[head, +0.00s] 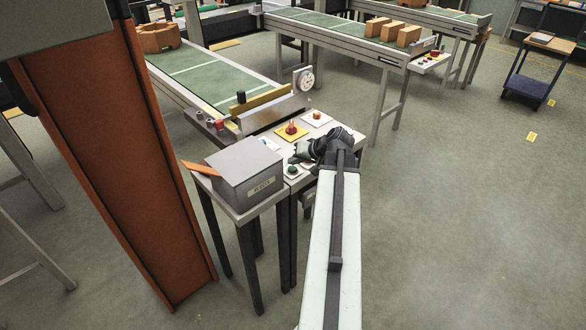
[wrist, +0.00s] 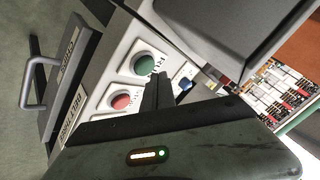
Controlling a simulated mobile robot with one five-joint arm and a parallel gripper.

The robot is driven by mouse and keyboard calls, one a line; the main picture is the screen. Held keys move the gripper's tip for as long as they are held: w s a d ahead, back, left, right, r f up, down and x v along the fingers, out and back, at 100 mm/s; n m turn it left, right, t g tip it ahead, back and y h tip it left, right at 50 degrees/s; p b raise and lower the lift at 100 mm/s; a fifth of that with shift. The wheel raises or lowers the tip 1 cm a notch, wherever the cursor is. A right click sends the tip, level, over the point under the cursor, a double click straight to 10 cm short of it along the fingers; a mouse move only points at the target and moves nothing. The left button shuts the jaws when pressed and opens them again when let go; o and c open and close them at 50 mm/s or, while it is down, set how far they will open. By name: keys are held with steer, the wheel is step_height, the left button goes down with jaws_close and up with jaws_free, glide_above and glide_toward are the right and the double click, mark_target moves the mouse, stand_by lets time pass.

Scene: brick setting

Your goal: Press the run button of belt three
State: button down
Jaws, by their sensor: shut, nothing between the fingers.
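In the wrist view the green run button (wrist: 145,65) is a round cap on a white plate, with lettering beside it that seems to read RUN. A red button (wrist: 121,101) sits below it on its own white plate. A label plate (wrist: 73,115) at the panel's edge seems to read BELT THREE. My gripper (wrist: 160,77) is shut and empty, its tips just right of the green button in the picture; whether they touch the panel I cannot tell. In the head view my gripper (head: 298,158) is over the panel, above the green button (head: 292,170).
A grey box (head: 247,178) stands left of the panel, close to my gripper. A red mushroom button (head: 291,129) on a yellow plate lies behind. A blue knob (wrist: 185,83) is near my fingertips. An orange pillar (head: 115,150) stands left. Open floor (head: 460,220) lies right.

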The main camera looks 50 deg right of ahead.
steer(key=shift+f+b, duration=0.3)
steer(key=shift+f, duration=0.05)
